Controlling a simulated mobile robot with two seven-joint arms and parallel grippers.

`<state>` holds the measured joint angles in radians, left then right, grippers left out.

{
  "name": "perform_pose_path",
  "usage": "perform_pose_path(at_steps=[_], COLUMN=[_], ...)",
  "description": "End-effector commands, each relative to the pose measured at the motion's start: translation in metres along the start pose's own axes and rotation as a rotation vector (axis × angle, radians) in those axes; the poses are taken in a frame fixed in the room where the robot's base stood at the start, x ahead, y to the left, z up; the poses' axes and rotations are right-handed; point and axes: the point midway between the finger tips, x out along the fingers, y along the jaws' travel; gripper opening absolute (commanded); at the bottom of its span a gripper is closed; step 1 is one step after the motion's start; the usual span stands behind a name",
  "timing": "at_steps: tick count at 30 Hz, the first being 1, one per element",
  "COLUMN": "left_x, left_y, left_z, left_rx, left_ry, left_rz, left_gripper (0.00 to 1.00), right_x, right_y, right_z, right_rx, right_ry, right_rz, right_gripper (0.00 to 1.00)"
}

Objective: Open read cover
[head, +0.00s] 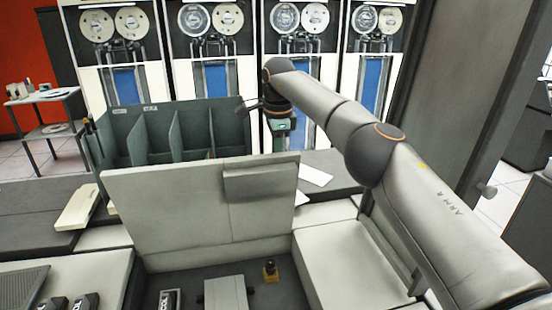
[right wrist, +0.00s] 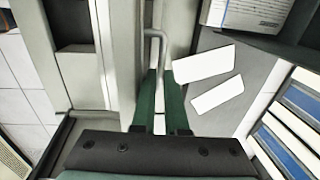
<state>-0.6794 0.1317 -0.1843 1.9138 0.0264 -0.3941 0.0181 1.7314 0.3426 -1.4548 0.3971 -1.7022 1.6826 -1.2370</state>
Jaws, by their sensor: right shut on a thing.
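The pale grey read cover (head: 180,205) stands raised, near upright, behind an open dark recess (head: 200,290) in the machine. A grey box-like part (head: 260,182) sits at its upper right. My right arm reaches over from the right, with the gripper (right wrist: 158,100) behind the cover's top right edge in the head view. In the right wrist view its green fingers are shut on a thin grey bar handle (right wrist: 154,45) beside the pale cover panel (right wrist: 118,60). In the head view the fingertips and handle are largely hidden. My left gripper is not in view.
A dark green divided rack (head: 170,135) stands behind the cover. Pale cards (head: 315,175) lie to its right. Tape cabinets (head: 210,60) line the back. The recess holds a grey block (head: 225,292) and a small brass-coloured part (head: 270,270). A flat pale lid (head: 345,262) lies right of it.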

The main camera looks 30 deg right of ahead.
Motion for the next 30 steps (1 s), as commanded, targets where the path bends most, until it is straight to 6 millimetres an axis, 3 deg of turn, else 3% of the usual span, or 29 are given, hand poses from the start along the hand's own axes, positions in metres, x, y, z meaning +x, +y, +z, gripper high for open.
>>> perform_pose_path(at_steps=[9,10,17,30], left_x=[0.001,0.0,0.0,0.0], left_y=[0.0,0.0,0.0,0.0], left_z=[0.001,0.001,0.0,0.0], left_rx=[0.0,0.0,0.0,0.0], left_ry=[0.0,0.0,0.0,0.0], left_rz=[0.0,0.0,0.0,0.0], left_gripper=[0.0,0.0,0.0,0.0], right_x=[0.006,0.006,0.004,-0.005], right_y=[0.0,0.0,0.0,-0.001], right_z=[-0.001,-0.001,-0.001,0.001], right_rx=[0.001,0.001,0.001,0.002], right_ry=[0.004,0.004,0.002,0.001], right_rz=[0.003,0.003,0.002,0.0], right_gripper=[0.0,0.14,0.4,0.41])
